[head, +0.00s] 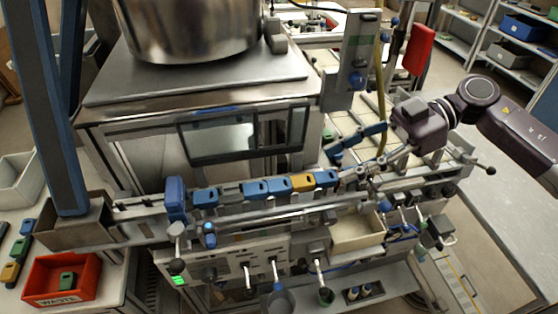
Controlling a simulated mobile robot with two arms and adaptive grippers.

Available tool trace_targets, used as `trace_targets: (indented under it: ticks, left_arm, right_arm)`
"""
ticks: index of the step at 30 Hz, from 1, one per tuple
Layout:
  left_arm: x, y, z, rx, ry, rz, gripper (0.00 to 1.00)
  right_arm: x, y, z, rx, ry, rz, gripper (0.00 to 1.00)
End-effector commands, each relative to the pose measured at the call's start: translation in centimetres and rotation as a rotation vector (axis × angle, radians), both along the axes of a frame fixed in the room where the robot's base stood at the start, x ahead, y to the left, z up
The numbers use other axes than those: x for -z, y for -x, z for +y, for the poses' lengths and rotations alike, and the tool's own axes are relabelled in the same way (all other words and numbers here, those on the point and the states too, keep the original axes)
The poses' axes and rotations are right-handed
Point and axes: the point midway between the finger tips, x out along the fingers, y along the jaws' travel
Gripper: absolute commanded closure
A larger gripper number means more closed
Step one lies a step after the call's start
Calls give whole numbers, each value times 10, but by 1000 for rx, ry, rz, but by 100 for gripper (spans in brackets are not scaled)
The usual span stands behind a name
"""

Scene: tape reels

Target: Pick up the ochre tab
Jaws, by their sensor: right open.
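An ochre tab (303,183) sits in a row on the metal rail (130,215), between blue tabs (278,186) on its left and another blue tab (326,178) on its right. My right gripper (364,180) reaches in from the right, with its fingers over the rail just right of the row's last blue tab. It is open and holds nothing that I can see. It is apart from the ochre tab. My left gripper is not in view.
A red waste bin (45,279) holding a green tab stands at lower left, near several loose tabs, one of them ochre (10,272). A large steel pot (190,30) and a screen (222,140) stand behind the rail. A beige tray (357,234) is below it.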

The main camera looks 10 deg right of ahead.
Motion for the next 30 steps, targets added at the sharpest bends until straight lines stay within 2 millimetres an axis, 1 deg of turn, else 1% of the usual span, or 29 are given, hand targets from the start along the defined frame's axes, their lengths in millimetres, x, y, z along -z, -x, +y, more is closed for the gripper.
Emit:
trace_targets:
  ticks: [2,5,9,13,15,17,19,24,27,28,30]
  left_arm:
    - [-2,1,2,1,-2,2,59]
    - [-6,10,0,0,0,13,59]
    - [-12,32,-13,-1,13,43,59]
    - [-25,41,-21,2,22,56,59]
    - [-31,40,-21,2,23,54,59]
    - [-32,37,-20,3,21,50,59]
    - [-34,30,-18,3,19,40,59]
    - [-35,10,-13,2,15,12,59]
    - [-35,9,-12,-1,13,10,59]
    - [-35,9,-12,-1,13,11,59]
    - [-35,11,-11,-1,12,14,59]
  right_arm:
    - [1,1,3,-1,1,2,58]
    - [4,1,13,-2,0,2,58]
    - [9,1,28,-3,-1,3,58]
    - [12,0,46,-4,-3,3,58]
    - [17,-1,57,-4,-3,3,58]
    - [22,-1,63,-2,-2,2,58]
    - [25,-1,69,-2,-1,1,58]
    - [29,-1,73,0,0,0,58]
    - [29,-1,72,0,0,0,58]
    - [29,-1,72,0,0,0,59]
    - [29,-1,72,0,0,0,67]
